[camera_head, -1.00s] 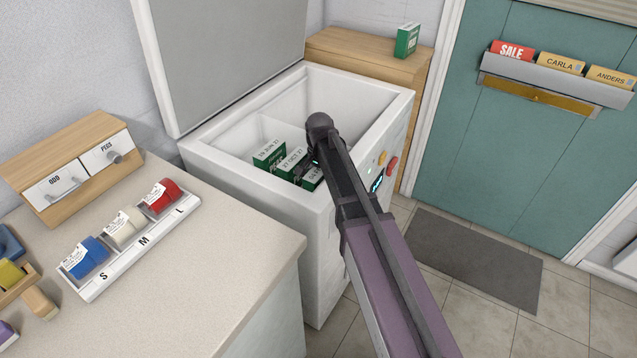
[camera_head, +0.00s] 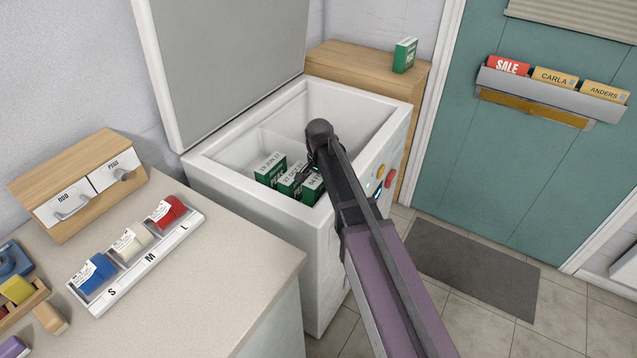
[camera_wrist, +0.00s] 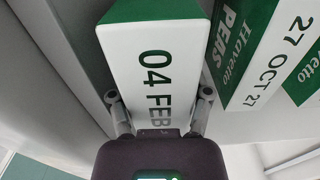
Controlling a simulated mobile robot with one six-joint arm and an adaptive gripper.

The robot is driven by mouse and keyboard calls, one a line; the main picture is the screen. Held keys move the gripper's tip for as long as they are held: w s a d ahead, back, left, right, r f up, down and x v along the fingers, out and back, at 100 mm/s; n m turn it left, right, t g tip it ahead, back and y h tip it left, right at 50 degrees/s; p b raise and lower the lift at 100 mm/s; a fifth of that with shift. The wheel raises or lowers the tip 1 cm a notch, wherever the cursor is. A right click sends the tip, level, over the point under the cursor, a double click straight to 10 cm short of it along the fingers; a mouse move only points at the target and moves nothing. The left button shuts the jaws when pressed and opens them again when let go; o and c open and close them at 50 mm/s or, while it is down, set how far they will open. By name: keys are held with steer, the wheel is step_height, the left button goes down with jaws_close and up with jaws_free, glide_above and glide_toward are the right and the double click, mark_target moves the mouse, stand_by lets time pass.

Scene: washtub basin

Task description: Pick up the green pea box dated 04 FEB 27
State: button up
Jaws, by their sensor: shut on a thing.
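The green and white pea box reading "04 FEB" (camera_wrist: 152,55) fills the middle of the wrist view; the rest of its date is hidden by my gripper. My gripper (camera_wrist: 160,96) is shut on it, one finger on each side. In the head view this box (camera_head: 312,190) shows at the freezer's near right, partly behind my arm. The "27 OCT 27" pea box (camera_wrist: 265,60) stands beside it, also in the head view (camera_head: 289,184). Another pea box (camera_head: 269,170) is further left. I cannot tell whether the held box is clear of the freezer floor.
The open white chest freezer (camera_head: 232,178) has walls and a divider around the boxes. Its far right part looks empty. A single green box (camera_head: 404,55) stands on the wooden cabinet (camera_head: 350,62) behind. The counter (camera_head: 215,262) holds a label rack (camera_head: 140,262) and drawers.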

steer(key=shift+r+p, duration=2.8)
steer(key=shift+r, duration=0.45)
steer(key=shift+r, duration=0.1)
